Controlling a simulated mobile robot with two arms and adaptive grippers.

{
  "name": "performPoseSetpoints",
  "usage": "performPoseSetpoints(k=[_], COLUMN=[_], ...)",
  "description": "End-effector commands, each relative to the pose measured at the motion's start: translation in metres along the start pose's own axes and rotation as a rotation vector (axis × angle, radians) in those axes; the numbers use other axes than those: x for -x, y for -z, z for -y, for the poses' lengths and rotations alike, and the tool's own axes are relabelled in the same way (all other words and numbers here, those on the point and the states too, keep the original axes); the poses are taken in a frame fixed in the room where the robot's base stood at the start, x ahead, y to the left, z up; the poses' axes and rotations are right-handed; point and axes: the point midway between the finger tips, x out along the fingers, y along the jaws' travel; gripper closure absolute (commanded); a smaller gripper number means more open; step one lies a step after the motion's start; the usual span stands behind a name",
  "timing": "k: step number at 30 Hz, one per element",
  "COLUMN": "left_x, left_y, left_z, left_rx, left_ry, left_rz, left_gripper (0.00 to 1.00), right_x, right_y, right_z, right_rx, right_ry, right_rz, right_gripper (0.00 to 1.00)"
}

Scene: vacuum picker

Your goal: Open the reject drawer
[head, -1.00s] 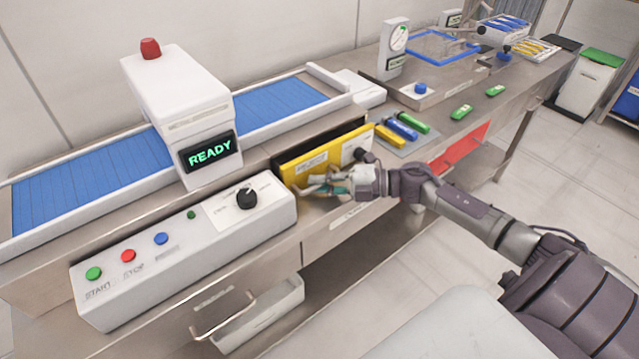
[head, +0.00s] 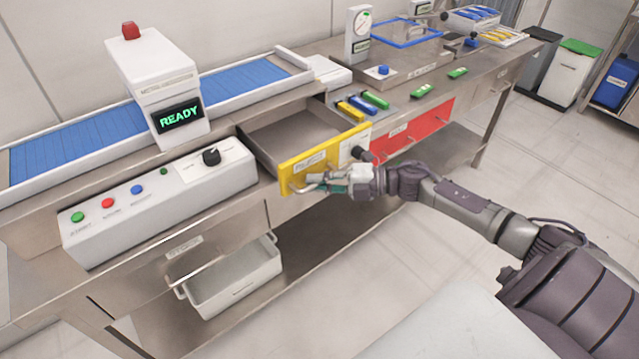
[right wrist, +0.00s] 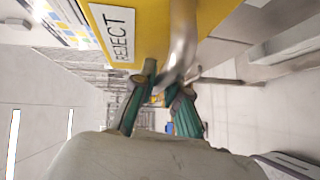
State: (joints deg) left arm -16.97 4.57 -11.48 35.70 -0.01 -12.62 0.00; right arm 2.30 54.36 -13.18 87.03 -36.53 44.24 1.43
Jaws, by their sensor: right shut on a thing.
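The reject drawer has a yellow front (head: 322,160) and a grey open tray (head: 290,138) behind it. It stands pulled out from the bench, and its inside looks empty. In the right wrist view the yellow front (right wrist: 150,50) bears a label reading REJECT, beside a metal bar handle (right wrist: 183,40). My right gripper (head: 318,184) is at the drawer's handle, shut on it. In the right wrist view its green fingers (right wrist: 165,92) are on either side of the bar. My left gripper is not in view.
A white control box (head: 160,195) with coloured buttons and a knob lies left of the drawer. A red drawer front (head: 415,132) is to the right. A white bin (head: 235,280) stands on the lower shelf.

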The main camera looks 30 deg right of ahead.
Motion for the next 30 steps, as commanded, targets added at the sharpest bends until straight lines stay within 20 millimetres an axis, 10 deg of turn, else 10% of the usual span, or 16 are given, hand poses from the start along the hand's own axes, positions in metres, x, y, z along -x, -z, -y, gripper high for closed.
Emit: performPoseSetpoints(k=[4, 16, 30], left_x=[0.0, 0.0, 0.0], left_y=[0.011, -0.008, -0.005], left_z=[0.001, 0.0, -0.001], left_rx=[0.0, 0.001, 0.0], left_ry=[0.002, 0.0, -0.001], left_rz=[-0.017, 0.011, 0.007], left_gripper=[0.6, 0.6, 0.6], right_x=[0.0, 0.009, 0.1], right_y=[0.0, 0.0, 0.0], right_z=[0.001, 0.003, 0.002], right_rx=[-0.002, -0.003, -0.004], right_ry=[0.002, 0.005, 0.005], right_rz=[0.0, 0.002, 0.001], right_gripper=[0.75, 0.75, 0.75])
